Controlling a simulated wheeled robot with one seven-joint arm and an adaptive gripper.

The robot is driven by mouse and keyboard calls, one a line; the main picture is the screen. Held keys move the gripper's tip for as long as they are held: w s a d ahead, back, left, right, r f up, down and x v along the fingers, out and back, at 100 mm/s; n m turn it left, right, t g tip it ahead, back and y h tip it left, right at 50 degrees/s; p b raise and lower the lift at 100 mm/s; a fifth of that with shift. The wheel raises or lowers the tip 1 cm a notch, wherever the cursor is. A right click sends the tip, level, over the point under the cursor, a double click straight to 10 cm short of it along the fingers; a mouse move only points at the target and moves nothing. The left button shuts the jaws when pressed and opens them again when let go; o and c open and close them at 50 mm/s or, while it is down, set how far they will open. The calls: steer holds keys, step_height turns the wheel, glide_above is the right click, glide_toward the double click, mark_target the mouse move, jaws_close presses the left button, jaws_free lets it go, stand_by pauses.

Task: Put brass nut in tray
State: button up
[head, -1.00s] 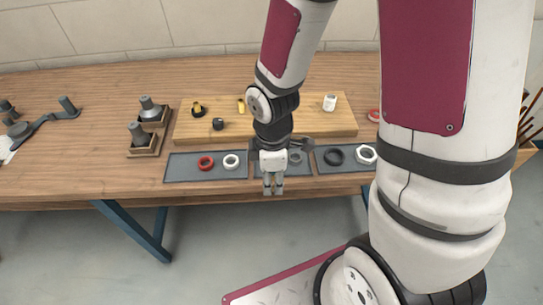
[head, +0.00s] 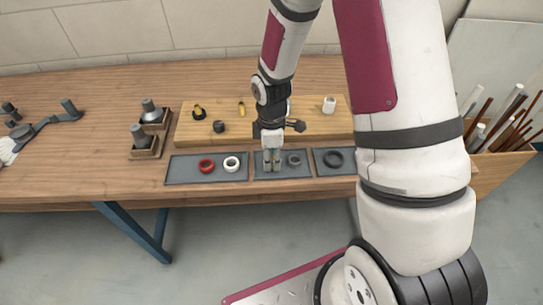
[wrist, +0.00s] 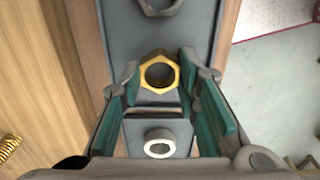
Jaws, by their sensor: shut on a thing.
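The brass nut (wrist: 145,76), a gold hexagonal ring, sits between the fingertips of my gripper (wrist: 160,76) in the wrist view. My gripper is shut on it, with a green-padded finger on each side. In the head view my gripper (head: 272,167) points down over the left part of the middle grey tray (head: 302,173); the nut cannot be made out there. A grey nut (head: 294,160) lies in that tray to the right of my gripper and shows at the top of the wrist view (wrist: 160,10). I cannot tell whether the brass nut touches the tray.
The left tray (head: 180,172) holds a red ring (head: 207,165) and a white ring (head: 231,164). The right tray (head: 325,168) holds a black ring (head: 334,159). Behind stands a raised wooden board (head: 330,127) with small fittings. My arm hides the table's right part.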

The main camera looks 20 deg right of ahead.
steer(key=shift+f, duration=0.1)
steer(key=o, duration=1.2)
steer(key=s+r+m+t, duration=0.1)
steer(key=s+r+m, duration=0.25)
steer(key=r, duration=0.95)
steer(key=s+r+m+t, duration=0.1)
steer(key=s+r+m, duration=0.25)
steer(key=r, duration=0.95)
steer(key=shift+s+d+r+m+t, duration=0.1)
steer(key=shift+s+r+m+t, duration=0.4)
steer(key=shift+s+r+m, duration=1.15)
steer(key=shift+s+a+r+m+t, duration=0.1)
steer(key=shift+s+r+m+t, duration=0.6)
steer(key=shift+s, duration=1.8)
steer(key=shift+s+d+r+m+t, duration=0.1)
steer(key=shift+s+r+m+t, duration=0.2)
steer(key=shift+s+r+m, duration=1.35)
steer(key=shift+s+f+n, duration=0.3)
steer(key=shift+s+f, duration=0.15)
steer(key=shift+f, duration=0.25)
